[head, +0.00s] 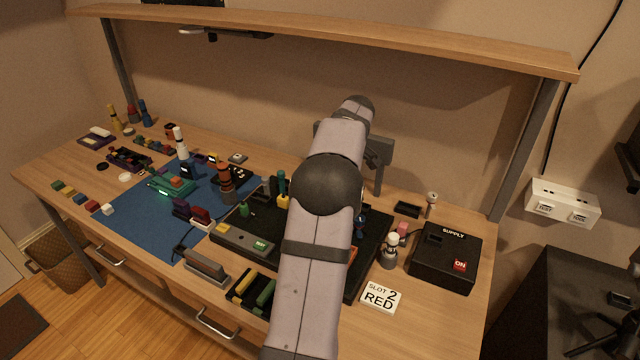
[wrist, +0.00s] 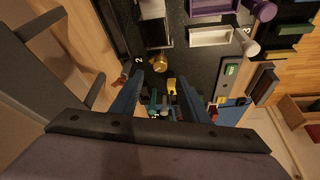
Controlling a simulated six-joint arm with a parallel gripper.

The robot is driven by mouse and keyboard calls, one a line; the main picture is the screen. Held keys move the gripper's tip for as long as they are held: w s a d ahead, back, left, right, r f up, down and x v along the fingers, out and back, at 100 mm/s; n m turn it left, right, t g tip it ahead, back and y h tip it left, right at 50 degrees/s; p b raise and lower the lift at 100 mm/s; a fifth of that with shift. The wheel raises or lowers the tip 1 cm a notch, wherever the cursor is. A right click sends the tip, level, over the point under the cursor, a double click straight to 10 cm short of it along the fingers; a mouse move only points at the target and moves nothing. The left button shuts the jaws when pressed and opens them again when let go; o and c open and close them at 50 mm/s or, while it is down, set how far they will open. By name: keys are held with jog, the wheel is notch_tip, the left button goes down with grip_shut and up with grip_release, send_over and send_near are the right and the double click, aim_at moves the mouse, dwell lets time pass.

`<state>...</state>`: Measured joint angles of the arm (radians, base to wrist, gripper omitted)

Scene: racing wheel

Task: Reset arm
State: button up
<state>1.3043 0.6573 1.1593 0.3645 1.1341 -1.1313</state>
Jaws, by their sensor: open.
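My gripper (wrist: 162,86) shows in the wrist view as two dark blue fingers standing apart, with nothing seen held between them. It points down over a black board (wrist: 200,58) on the workbench. A brass-coloured knob (wrist: 160,63) and a yellow piece (wrist: 171,86) lie below, near and between the fingertips. In the head view my arm crosses the right half of the bench and hides part of the black board (head: 378,262). The gripper is mostly hidden there behind the arm.
A blue mat (head: 130,215) with several small parts lies to the left. A black supply box (head: 445,255) with a red ON switch stands at the right, beside a "SLOT 2 RED" card (head: 381,297). A wooden shelf (head: 330,32) runs above the bench.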

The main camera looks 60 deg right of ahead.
jog(key=w+a+f+g+y+p, duration=0.1)
jog(key=w+a, duration=0.3)
jog(key=a, duration=0.6)
jog(key=w+a+n, duration=0.1)
jog(key=w+a, duration=0.3)
jog(key=a, duration=0.5)
jog(key=w+a+f+g+y+p, duration=0.1)
jog(key=w+a, duration=0.4)
jog(key=a, duration=0.5)
jog(key=s+a+f+n+g+p, duration=0.1)
jog(key=s+a, duration=0.3)
jog(key=a, duration=0.4)
jog(key=s+a+f+n, duration=0.1)
jog(key=s+a+f, duration=0.1)
jog(key=s+a, duration=0.4)
jog(key=s+a+f+g+p, duration=0.1)
jog(key=s+a, duration=0.2)
jog(key=a, duration=0.6)
notch_tip(320, 180, down, 9)
jog(key=b, duration=0.9)
jog(key=shift+s+h, duration=0.3)
jog(key=shift+h, duration=0.1)
jog(key=shift+a, duration=0.1)
